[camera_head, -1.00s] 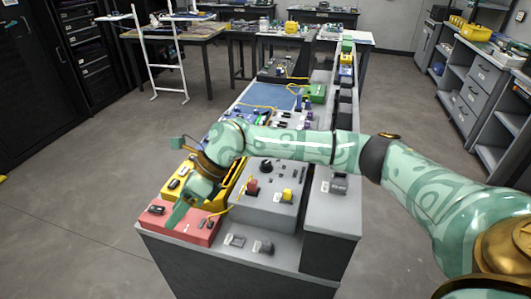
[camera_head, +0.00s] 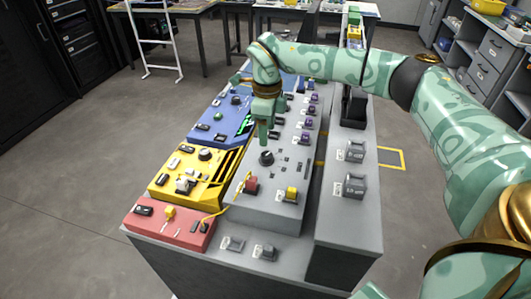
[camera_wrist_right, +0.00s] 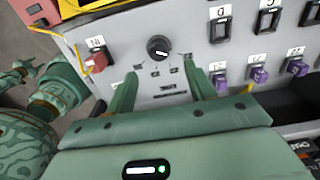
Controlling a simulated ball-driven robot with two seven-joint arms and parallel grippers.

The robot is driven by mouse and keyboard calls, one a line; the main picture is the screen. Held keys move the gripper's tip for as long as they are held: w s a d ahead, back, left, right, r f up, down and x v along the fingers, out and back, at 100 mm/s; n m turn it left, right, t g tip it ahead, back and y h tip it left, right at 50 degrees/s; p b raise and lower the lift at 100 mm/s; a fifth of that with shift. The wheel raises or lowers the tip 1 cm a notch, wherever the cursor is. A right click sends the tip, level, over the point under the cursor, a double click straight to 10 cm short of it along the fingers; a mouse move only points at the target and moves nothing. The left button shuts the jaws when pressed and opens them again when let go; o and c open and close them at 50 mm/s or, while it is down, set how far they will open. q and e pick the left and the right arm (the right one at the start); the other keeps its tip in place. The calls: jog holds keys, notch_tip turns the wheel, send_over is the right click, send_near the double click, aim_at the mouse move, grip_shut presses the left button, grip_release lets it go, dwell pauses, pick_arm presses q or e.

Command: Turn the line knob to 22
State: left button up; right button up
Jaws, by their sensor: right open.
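The black round knob (camera_head: 266,158) sits on the sloped grey panel (camera_head: 250,192). Small tags lie around it, too small to read. My right gripper (camera_head: 263,141) points down just behind the knob in the head view. In the right wrist view the knob (camera_wrist_right: 158,48) stands beyond and between the two open fingertips (camera_wrist_right: 160,82), apart from both. A pale mark shows on the knob's face. The gripper is empty. My left gripper is not in the head view; green parts of mine show at the left of the wrist view, too unclear to tell its jaws.
A red knob (camera_head: 251,184) and a yellow one (camera_head: 291,194) sit nearer on the panel. Purple connectors (camera_head: 306,137) line its far right. Yellow (camera_head: 190,186), red (camera_head: 150,226) and blue (camera_head: 205,142) boxes stand left. A yellow cable lies near the red knob.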

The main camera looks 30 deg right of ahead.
aim_at(267, 154)
notch_tip(267, 154, down, 7)
jog(key=shift+r+b, duration=0.1)
jog(key=shift+b, duration=0.7)
jog(key=shift+f, duration=0.45)
jog(key=shift+a, duration=0.1)
jog(key=c, duration=1)
